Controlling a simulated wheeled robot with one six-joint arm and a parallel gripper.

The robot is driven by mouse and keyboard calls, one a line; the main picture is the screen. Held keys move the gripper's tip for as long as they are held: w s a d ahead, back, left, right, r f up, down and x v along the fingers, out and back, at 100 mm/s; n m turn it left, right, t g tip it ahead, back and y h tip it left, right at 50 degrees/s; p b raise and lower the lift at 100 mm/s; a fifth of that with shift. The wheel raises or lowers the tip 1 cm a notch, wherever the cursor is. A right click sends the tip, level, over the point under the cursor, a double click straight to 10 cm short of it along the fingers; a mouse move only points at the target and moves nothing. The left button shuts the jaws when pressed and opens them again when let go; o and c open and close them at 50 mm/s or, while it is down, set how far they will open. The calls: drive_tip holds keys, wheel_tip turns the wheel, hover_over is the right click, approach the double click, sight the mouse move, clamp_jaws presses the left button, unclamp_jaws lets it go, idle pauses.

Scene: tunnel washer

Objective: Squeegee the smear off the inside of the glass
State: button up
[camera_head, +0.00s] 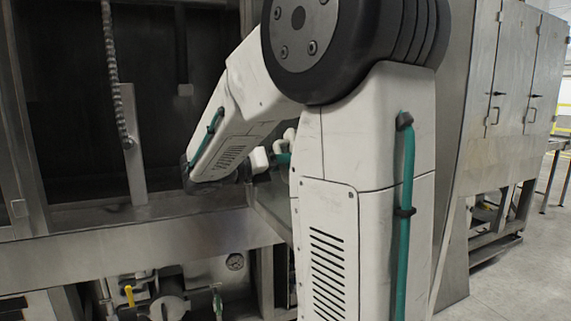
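My white arm with teal hoses fills the middle of the view and reaches toward the steel washer. Its far end bends behind its own links, and I cannot make out my gripper or its fingers. I cannot pick out a squeegee or a smear. The washer's dark open bay (60,110) is on the left, with a steel sill (150,232) along its bottom. No glass pane can be told for sure; the area behind my arm is hidden.
A chain (110,65) hangs in the bay in front of an upright steel bar (133,150).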

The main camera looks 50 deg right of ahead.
drive_tip(key=shift+s+d, duration=0.25)
drive_tip(key=shift+d, duration=0.25)
idle(1.6)
drive_tip(key=shift+v, duration=2.9)
drive_tip(key=shift+w+a, duration=0.1)
drive_tip(key=shift+w, duration=0.05)
drive_tip(key=shift+v, duration=1.35)
